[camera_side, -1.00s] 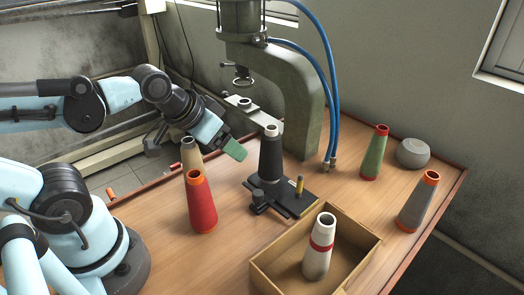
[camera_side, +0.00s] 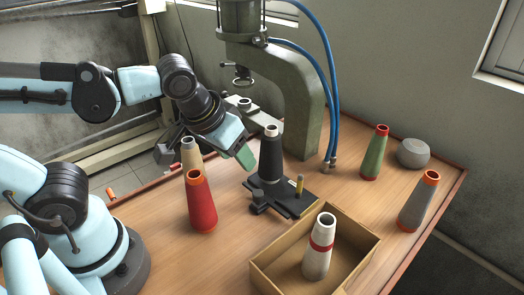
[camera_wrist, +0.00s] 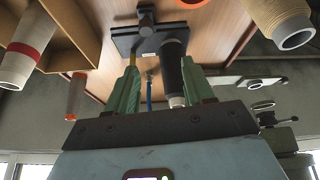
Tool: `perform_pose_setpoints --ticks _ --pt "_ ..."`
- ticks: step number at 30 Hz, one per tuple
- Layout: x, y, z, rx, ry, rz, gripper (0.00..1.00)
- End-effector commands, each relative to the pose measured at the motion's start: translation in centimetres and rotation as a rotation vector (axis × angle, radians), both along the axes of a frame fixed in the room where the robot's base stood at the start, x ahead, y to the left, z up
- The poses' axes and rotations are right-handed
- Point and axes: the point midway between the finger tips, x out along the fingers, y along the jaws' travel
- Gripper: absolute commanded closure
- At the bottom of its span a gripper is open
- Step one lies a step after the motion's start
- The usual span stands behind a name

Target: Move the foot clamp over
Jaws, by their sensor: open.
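A black foot clamp (camera_side: 289,203) with a flat plate, a knob and a brass pin (camera_side: 299,185) lies on the wooden table. A dark cone (camera_side: 270,158) with a pale top stands upright on its plate. My gripper (camera_side: 246,157) is tilted just left of the cone's upper part, with green fingertips. The wrist view shows the clamp (camera_wrist: 150,38) at the top middle, beyond the two green fingers. My gripper (camera_wrist: 160,88) is open there, and the dark cone (camera_wrist: 173,75) appears between the fingers. I cannot tell whether a finger touches it.
A grey-green press (camera_side: 305,95) with blue hoses stands behind the clamp. A red cone (camera_side: 202,207) and a tan cone (camera_side: 191,153) stand left. A wooden box (camera_side: 270,273) in front holds a white cone (camera_side: 318,255). A green cone (camera_side: 375,155) and grey cone (camera_side: 417,205) stand right.

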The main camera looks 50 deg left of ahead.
Motion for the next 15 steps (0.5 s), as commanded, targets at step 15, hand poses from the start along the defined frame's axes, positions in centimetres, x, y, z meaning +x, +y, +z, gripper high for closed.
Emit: perform_pose_setpoints --ticks 15 --pt "-0.6 -3.4 -0.2 0.024 0.075 0.169 0.48"
